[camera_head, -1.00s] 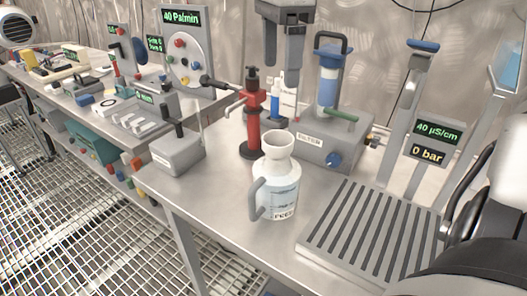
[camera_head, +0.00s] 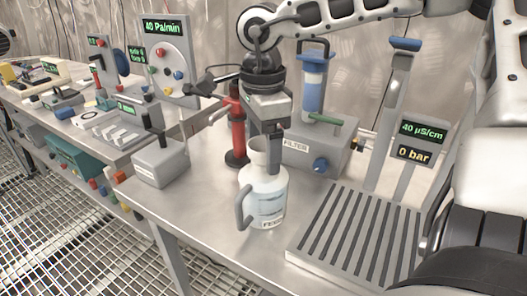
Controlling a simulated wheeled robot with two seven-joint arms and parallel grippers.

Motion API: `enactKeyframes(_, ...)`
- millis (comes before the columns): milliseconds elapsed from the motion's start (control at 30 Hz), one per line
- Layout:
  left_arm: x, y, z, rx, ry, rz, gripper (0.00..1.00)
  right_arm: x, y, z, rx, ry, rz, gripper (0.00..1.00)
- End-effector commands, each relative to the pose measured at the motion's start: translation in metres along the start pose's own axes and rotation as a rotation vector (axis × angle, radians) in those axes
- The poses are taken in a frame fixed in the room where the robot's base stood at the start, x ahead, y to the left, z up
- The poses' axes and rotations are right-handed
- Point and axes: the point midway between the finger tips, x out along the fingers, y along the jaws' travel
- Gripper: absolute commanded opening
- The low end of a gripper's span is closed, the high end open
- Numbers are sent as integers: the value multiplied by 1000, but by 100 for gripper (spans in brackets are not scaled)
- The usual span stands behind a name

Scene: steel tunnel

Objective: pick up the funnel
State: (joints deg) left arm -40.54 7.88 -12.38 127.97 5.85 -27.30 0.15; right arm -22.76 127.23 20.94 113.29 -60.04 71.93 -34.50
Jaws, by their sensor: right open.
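A white jug (camera_head: 263,196) with a grey handle and a label stands upright on the steel bench. A pale flared piece, which looks like the funnel (camera_head: 258,157), sits mouth up at its top. I cannot tell where it meets the jug. My right gripper (camera_head: 274,150) comes down from above, its arm reaching in from the upper right. It is open, with a dark finger right at the funnel's rim and hiding part of it. I cannot tell whether they touch. My left gripper is not in view.
A red stand (camera_head: 236,140) is close behind the jug. A grey filter unit (camera_head: 325,155) with a blue cylinder stands behind to the right. A slatted tray (camera_head: 352,238) lies at right, and a grey box (camera_head: 158,163) at left.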

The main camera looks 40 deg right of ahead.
Motion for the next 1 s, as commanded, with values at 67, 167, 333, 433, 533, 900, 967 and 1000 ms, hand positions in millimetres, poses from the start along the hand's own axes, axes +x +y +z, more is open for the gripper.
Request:
enactKeyframes(67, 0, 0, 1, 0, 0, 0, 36, 12, 0, 0, 2, 1, 3, 77)
enactKeyframes(167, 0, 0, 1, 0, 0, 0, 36, 19, 0, 0, 2, -1, 1, 77)
enactKeyframes(333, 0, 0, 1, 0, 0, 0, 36, 21, 0, 0, 2, -1, -1, 77)
enactKeyframes(433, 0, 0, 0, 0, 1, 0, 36, 21, 0, 0, 2, -1, -1, 72)
enactKeyframes(533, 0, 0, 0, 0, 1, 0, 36, 20, 0, 0, 2, -1, -1, 44)
enactKeyframes(900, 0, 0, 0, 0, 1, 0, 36, 18, -1, 0, 2, -2, -3, 30)
enactKeyframes(967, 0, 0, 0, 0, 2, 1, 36, 12, -1, 0, 3, -2, -5, 30)
enactKeyframes(1000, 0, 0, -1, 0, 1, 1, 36, 7, -2, 0, 3, -2, -6, 30)
